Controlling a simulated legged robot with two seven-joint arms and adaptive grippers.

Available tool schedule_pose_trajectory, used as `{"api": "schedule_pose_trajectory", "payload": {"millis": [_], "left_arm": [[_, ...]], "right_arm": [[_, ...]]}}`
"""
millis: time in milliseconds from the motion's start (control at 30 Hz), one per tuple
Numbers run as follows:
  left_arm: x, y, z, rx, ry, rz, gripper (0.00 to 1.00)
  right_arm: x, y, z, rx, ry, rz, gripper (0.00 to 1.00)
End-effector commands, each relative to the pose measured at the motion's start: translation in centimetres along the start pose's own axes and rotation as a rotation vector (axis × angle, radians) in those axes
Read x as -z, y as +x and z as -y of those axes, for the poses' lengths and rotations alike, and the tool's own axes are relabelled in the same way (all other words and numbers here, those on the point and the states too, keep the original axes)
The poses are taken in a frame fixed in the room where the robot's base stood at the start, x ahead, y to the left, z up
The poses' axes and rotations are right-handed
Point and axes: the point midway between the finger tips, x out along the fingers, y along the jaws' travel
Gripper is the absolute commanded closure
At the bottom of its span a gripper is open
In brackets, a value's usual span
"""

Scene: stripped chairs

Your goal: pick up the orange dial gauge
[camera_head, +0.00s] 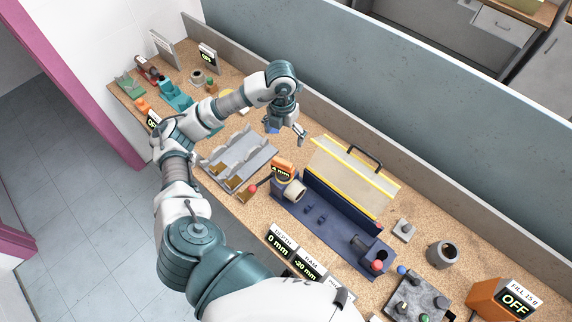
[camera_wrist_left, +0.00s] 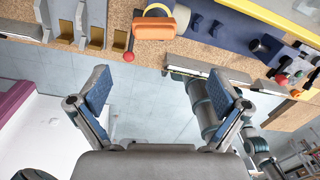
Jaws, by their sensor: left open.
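The orange dial gauge (camera_head: 283,166), a small orange block with a dark readout, sits at the left end of the navy fixture (camera_head: 335,222), beside a cream-coloured ring (camera_head: 293,190). In the left wrist view the orange block (camera_wrist_left: 160,23) shows near the top centre, with a red ball-ended lever at its left. My left gripper (camera_head: 287,131) is above the bench, behind the gauge in the head view and apart from it. Its blue-padded fingers are wide open and empty in the left wrist view (camera_wrist_left: 158,88). My right gripper is not in view.
A grey slotted rack (camera_head: 240,160) stands left of the gauge. A clear yellow-edged guard with a black handle (camera_head: 365,157) stands behind the fixture. Readout signs (camera_head: 283,240) line the front edge. A grey cylinder (camera_head: 443,253) and an orange box (camera_head: 488,297) are at right.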

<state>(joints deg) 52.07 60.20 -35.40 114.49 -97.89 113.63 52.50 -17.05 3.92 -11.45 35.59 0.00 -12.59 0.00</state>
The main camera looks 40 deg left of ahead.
Motion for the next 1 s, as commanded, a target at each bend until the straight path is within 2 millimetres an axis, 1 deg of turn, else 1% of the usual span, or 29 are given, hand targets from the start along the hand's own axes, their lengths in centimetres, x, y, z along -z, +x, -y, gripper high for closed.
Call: {"api": "schedule_pose_trajectory", "payload": {"millis": [33,67,133,200,400,533,633,767,867,1000], "left_arm": [[0.0,-0.1,-0.7,-0.027,-0.014,0.000,0.00],[0.0,0.0,-0.9,-0.036,-0.019,0.000,0.00],[0.1,0.9,-1.1,-0.044,-0.022,-0.004,0.00],[0.1,2.5,-1.2,-0.041,-0.021,-0.008,0.00],[0.1,7.1,-1.7,-0.039,-0.021,-0.011,0.00],[0.1,9.8,-1.7,-0.038,-0.019,-0.010,0.00],[0.0,11.1,-1.7,-0.036,-0.019,-0.007,0.00],[0.0,12.0,-1.7,-0.037,-0.019,-0.005,0.00],[0.2,12.9,-1.5,-0.037,-0.018,-0.007,0.00],[0.5,15.1,-1.3,-0.038,-0.019,-0.009,0.00]], "right_arm": [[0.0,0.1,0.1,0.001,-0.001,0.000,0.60],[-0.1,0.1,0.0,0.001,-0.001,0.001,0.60],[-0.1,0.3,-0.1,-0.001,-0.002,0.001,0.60],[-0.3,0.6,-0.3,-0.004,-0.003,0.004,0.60],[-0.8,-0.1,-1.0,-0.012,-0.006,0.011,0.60],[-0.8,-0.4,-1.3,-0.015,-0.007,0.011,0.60],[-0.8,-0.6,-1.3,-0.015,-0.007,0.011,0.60],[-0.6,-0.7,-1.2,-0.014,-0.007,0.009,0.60],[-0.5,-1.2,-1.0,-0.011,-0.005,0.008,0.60],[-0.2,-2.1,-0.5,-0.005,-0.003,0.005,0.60]]}}
